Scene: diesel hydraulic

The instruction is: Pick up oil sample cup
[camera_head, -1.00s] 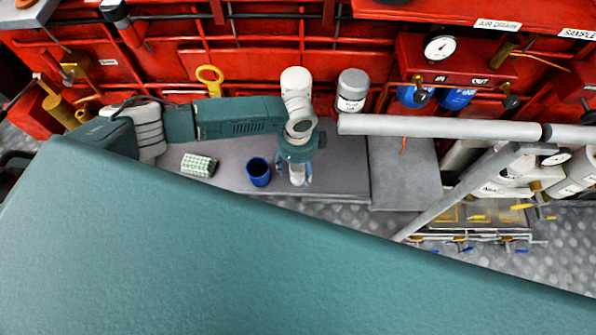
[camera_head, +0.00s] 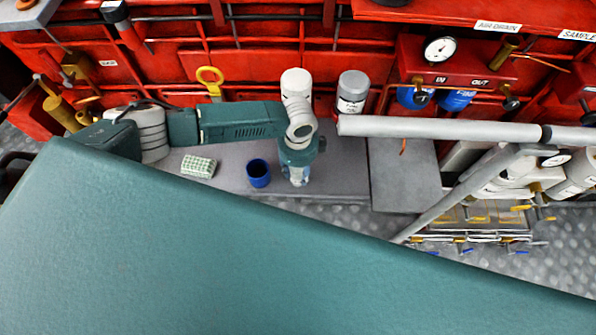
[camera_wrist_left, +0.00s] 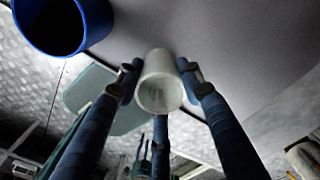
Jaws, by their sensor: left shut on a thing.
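A white, round cup (camera_wrist_left: 158,85) is between the blue-grey fingers of my left gripper (camera_wrist_left: 160,75) in the left wrist view; I take it to be the oil sample cup. The gripper is shut on it, with a finger pad on each side and a third finger below in the picture. In the head view my left gripper (camera_head: 298,178) points down at the front part of the grey bench, just right of a blue cup (camera_head: 258,173). The white cup is mostly hidden there by the fingers and wrist. My right gripper is not in view.
The blue cup stands close by and shows large in the left wrist view (camera_wrist_left: 90,18). A green-and-white patterned block (camera_head: 198,166) lies on the grey bench (camera_head: 340,170) farther left. A grey-lidded jar (camera_head: 352,92) stands behind right, before the red machinery (camera_head: 265,70).

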